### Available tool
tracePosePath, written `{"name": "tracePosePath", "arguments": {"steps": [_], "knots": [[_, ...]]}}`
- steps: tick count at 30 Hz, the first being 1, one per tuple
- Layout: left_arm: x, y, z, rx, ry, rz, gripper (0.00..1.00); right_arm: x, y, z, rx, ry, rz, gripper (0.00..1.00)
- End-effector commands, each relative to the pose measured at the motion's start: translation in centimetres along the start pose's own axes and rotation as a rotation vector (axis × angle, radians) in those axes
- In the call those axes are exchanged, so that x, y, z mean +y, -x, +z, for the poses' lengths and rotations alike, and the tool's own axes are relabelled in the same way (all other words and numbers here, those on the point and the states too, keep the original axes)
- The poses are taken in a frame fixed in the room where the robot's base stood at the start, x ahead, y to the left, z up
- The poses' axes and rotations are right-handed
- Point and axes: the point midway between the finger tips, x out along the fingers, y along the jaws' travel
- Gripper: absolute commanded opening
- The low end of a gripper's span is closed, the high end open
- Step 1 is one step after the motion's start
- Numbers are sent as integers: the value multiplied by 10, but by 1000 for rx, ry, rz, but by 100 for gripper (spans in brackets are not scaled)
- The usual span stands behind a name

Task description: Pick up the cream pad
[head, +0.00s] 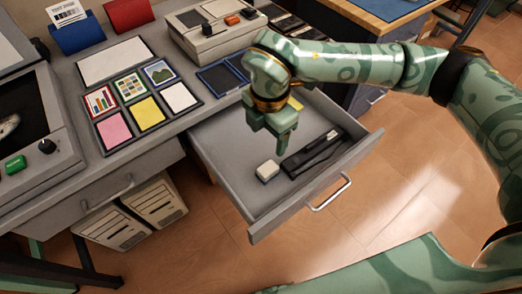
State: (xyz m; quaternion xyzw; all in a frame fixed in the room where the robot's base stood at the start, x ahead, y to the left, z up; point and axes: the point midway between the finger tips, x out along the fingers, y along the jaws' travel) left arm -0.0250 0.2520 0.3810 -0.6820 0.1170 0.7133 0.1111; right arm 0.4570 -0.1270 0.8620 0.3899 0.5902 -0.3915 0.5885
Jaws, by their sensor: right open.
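A cream block-like pad (267,171) lies in the open grey drawer (222,150), left of a black stapler-like object. A flat off-white pad (180,97) lies in the front right cell of a dark tray on the desk, beside a yellow one. I cannot tell for sure which of the two the task calls the cream pad. My right gripper (268,140) is open above the drawer, fingers pointing down, just behind the cream block in the picture. Nothing shows between its fingers. My left gripper is out of view.
The black stapler-like object (313,153) lies along the drawer's right part. A yellow item (295,103) sits near the drawer's back, partly hidden by my wrist. The drawer's front handle (331,194) sticks out over the wooden floor. A grey device (212,28) stands on the desk.

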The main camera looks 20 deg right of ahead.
Motion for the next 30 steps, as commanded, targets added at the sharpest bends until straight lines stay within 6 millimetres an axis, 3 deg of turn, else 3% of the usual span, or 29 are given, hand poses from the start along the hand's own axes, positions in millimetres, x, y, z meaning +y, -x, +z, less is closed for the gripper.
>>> {"name": "tracePosePath", "arguments": {"steps": [5,13,23,30], "knots": [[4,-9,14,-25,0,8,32,-1,-28,0,2,0,-7,65],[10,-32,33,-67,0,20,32,-1,-94,0,3,1,-8,65],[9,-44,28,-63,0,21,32,0,-121,1,1,0,-3,65],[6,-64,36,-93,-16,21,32,-1,-162,4,3,1,-7,65]]}}
